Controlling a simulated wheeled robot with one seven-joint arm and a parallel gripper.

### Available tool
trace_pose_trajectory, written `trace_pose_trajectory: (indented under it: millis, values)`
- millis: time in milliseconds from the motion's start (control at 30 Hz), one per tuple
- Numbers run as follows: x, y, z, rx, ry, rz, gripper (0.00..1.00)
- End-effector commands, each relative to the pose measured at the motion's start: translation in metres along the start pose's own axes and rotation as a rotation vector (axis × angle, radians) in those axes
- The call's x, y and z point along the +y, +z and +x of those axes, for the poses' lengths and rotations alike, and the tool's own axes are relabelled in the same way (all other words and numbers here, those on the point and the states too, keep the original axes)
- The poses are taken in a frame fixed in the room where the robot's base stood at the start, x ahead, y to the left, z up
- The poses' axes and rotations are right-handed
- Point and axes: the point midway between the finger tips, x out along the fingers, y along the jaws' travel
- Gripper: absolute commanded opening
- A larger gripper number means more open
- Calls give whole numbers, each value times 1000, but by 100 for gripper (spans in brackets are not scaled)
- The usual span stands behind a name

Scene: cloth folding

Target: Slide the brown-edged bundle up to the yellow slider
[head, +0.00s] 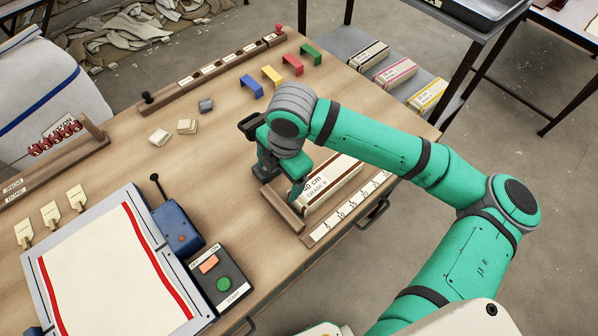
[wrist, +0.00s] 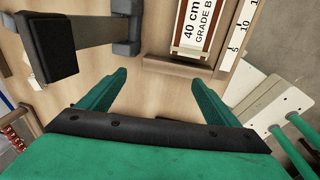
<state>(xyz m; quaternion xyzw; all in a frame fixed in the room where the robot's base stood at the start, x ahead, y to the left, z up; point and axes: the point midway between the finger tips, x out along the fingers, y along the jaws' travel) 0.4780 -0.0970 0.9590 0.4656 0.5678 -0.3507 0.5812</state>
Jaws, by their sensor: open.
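My arm partly hides the bundle in the head view.
The ruler strip (head: 347,211) runs along the bundle's right side. A dark handled object (wrist: 47,46) stands left of my gripper. A blue device (head: 178,225) and a button box (head: 218,279) are at the front left. Blue, red and green bridges stand at the back.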

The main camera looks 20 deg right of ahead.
Motion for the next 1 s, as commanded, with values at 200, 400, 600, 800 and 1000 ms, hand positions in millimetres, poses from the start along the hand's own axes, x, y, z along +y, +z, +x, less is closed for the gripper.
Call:
trace_pose_trajectory:
  millis: [200, 400, 600, 800, 1000]
  values:
    - [-42, 34, -6, -73, -132, -1, 84]
    - [-45, 36, -7, -80, -147, -4, 84]
    - [-45, 36, -6, -79, -145, -4, 84]
    - [-47, 36, 7, -77, -146, -3, 84]
    - [-52, 39, 38, -77, -146, -2, 84]
